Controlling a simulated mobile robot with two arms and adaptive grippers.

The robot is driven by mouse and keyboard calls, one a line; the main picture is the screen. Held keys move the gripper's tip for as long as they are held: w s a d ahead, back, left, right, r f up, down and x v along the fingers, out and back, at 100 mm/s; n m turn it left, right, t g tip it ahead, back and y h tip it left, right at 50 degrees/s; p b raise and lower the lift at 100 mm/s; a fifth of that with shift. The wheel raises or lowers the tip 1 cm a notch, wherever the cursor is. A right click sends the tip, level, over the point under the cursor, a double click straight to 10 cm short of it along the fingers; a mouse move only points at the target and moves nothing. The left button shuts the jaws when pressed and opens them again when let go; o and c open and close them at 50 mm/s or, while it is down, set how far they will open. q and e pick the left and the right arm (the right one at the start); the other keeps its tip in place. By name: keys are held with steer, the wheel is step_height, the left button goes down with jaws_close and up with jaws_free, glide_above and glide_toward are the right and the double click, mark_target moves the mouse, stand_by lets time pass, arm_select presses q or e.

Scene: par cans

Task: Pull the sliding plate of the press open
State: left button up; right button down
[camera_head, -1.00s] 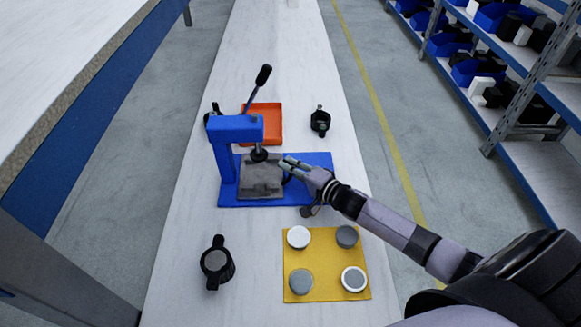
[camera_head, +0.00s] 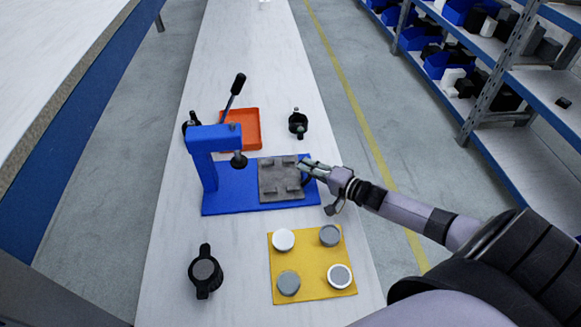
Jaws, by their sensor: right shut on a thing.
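The blue press (camera_head: 205,158) stands on the white table, with its black-knobbed lever (camera_head: 233,92) tilted up to the right. Its grey sliding plate (camera_head: 281,180) lies on the blue base (camera_head: 235,190), to the right of the dark press head (camera_head: 239,160). Small raised blocks show on the plate, and nothing else lies on it. My right gripper (camera_head: 309,169) is at the plate's right edge, shut on its dark handle, which the fingers mostly hide. My left gripper is not in view.
A yellow mat (camera_head: 305,262) with several white and grey discs lies in front of the press. A black par can (camera_head: 205,271) stands front left, another (camera_head: 298,123) back right. An orange tray (camera_head: 252,128) is behind the press.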

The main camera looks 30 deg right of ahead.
steer(key=shift+s+d+f, duration=0.1)
steer(key=shift+d, duration=0.05)
steer(key=c, duration=2)
jaws_free()
steer(key=shift+o, duration=0.2)
steer(key=shift+s, duration=0.1)
steer(key=v, duration=1.2)
